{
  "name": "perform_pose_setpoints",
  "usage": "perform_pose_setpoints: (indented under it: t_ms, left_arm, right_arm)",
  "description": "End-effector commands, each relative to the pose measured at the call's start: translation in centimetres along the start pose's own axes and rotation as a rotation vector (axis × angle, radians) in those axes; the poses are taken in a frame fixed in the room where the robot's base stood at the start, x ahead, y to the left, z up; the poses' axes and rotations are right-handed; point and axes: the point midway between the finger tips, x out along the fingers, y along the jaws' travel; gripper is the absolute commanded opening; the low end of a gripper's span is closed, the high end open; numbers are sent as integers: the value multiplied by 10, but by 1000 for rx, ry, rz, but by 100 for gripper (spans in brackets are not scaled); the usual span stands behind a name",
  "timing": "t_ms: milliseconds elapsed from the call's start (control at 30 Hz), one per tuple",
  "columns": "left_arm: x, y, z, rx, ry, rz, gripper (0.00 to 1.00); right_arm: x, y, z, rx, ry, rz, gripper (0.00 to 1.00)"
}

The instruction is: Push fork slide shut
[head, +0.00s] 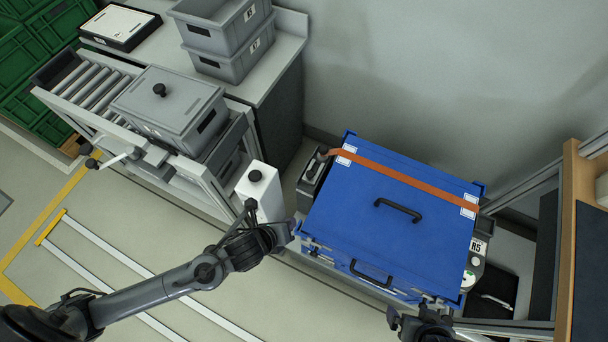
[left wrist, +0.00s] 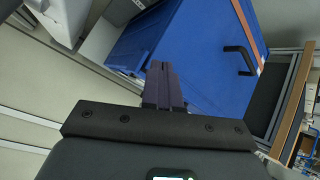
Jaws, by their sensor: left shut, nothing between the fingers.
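A large blue lidded crate (head: 390,235) with black handles and an orange strap rests on a low grey base, and it also fills much of the left wrist view (left wrist: 185,45). Grey metal parts (head: 345,270) show under its near edge; I cannot tell which part is the fork slide or how far it stands out. My left gripper (head: 291,230) is shut and empty at the crate's left near corner; its closed fingers (left wrist: 163,85) point toward the crate's side, and contact is unclear. My right gripper (head: 424,318) is partly seen at the crate's near right corner; its fingers are unclear.
A white post with a black knob (head: 260,190) stands just left of the crate. A roller conveyor (head: 95,90) holds a grey lidded tote (head: 170,105). A wooden-edged frame (head: 570,230) stands at right. The floor at lower left is open, with yellow and white lines.

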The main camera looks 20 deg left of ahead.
Motion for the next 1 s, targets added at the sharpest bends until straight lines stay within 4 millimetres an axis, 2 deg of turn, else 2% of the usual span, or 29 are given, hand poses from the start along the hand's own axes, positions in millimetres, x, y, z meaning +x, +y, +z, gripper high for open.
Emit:
perform_pose_setpoints:
  t_ms: [33, 100, 300, 500, 1000]
  left_arm:
    - [-4, -1, 14, 151, -17, -5, 0]
    - [-2, 3, 26, 326, -35, -10, 0]
    - [-2, 18, 57, 615, -73, 9, 0]
    - [-3, 27, 74, 721, -89, 26, 0]
    - [0, 29, 75, 731, -90, 29, 0]
  right_arm:
    - [-14, 1, -4, -1, 0, 1, 100]
    - [-22, 1, -7, -2, 1, 2, 100]
    - [-37, 3, -13, -6, 5, 5, 100]
    - [-42, 3, -15, -7, 5, 6, 100]
    - [-41, 2, -15, -4, 5, 4, 100]
